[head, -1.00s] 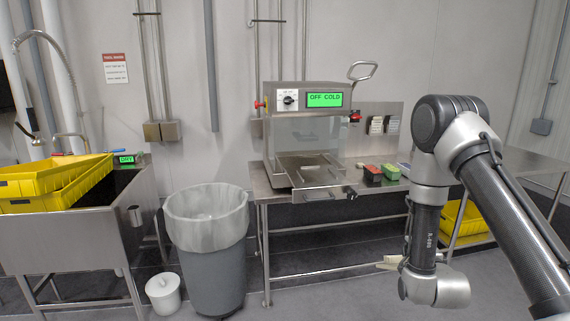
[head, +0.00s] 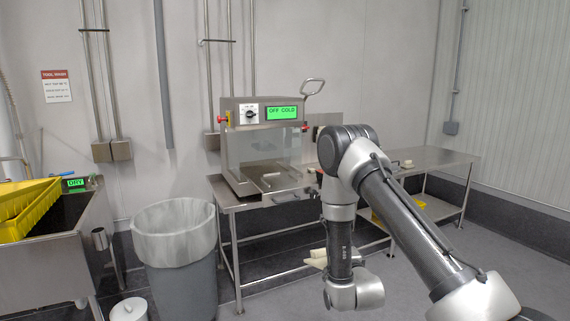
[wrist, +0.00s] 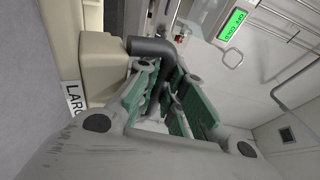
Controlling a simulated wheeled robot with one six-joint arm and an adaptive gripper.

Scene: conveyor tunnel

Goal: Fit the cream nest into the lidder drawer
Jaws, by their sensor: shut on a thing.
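The lidder (head: 262,140) is a steel box on a steel table, with a green display reading OFF COLD. Its drawer (head: 275,190) juts out at the front, low down. The cream nest (head: 317,258) shows only in part beside my forearm, below table height and apart from the lidder. In the wrist view the cream nest (wrist: 85,50) fills the upper left, with a label partly reading LARG. My gripper (wrist: 170,90), with green pads, is shut on the nest's dark bent handle (wrist: 152,48). The rest of the nest is out of frame.
A lined grey bin (head: 175,240) stands left of the lidder table. A sink (head: 70,235) with yellow crates (head: 25,205) is at far left. Another steel table (head: 435,157) with a small cream item (head: 406,163) stands right. My arm hides part of the lidder table.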

